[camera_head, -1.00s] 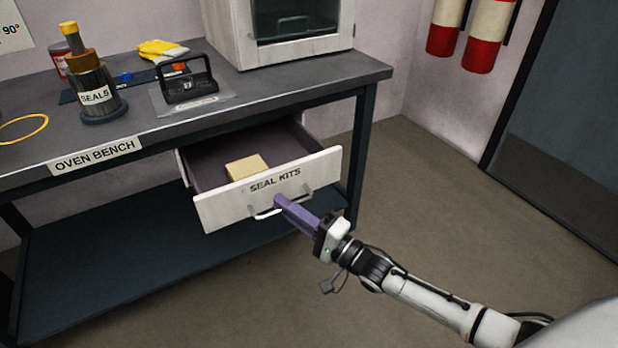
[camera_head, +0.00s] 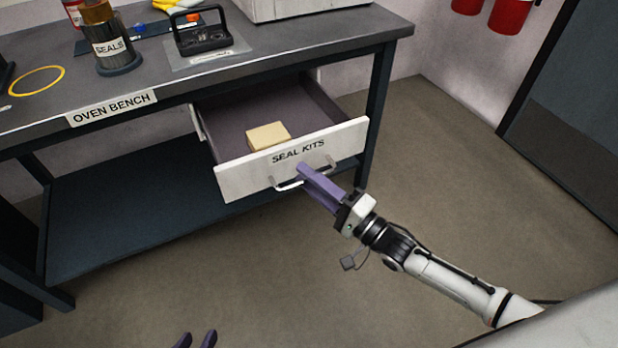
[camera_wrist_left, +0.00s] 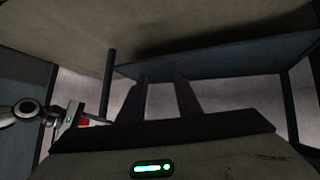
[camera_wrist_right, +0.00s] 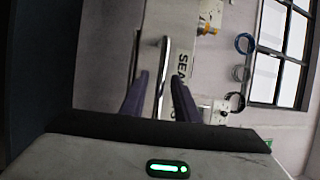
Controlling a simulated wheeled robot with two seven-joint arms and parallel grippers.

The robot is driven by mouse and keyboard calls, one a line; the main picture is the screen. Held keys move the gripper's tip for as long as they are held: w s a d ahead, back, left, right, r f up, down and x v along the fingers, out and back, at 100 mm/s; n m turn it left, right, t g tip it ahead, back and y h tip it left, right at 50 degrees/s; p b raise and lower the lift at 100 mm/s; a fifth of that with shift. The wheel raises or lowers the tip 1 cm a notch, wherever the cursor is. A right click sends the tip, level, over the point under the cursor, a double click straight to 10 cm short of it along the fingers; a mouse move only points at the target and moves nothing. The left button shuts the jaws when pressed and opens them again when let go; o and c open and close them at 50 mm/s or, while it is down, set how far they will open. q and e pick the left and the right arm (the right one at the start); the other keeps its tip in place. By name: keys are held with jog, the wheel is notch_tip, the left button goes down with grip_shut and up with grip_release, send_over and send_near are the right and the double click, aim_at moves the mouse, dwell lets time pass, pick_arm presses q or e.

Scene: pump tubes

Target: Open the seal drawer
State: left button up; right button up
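The seal drawer (camera_head: 237,182), a white-fronted drawer labelled SEAL KITS, stands well out from under the bench. A pale yellow box (camera_head: 268,135) lies inside it. My right gripper (camera_head: 302,176) is at the middle of the drawer handle (camera_head: 287,186). In the right wrist view the handle bar (camera_wrist_right: 163,70) runs between the two purple fingers (camera_wrist_right: 160,85), which look apart, with small gaps beside the bar. Contact with the bar is hard to judge. My left gripper (camera_wrist_left: 163,85) is open and empty; its fingertips (camera_head: 196,340) show at the bottom of the head view.
The oven bench (camera_head: 210,83) bears a SEALS canister (camera_head: 113,57), a black-handled device (camera_head: 203,38) and a yellow ring (camera_head: 37,81). A dark lower shelf (camera_head: 130,215) lies below the drawer. The floor (camera_head: 455,160) right of the bench is clear.

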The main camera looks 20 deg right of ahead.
pick_arm(q)
jog(key=shift+s+a+r+p, duration=0.25)
jog(key=shift+p, duration=0.5)
pick_arm(e)
jog(key=v, duration=1)
pick_arm(q)
jog(key=shift+w+r, duration=0.15)
jog(key=shift+w, duration=0.05)
pick_arm(e)
jog(key=shift+s+d, duration=0.1)
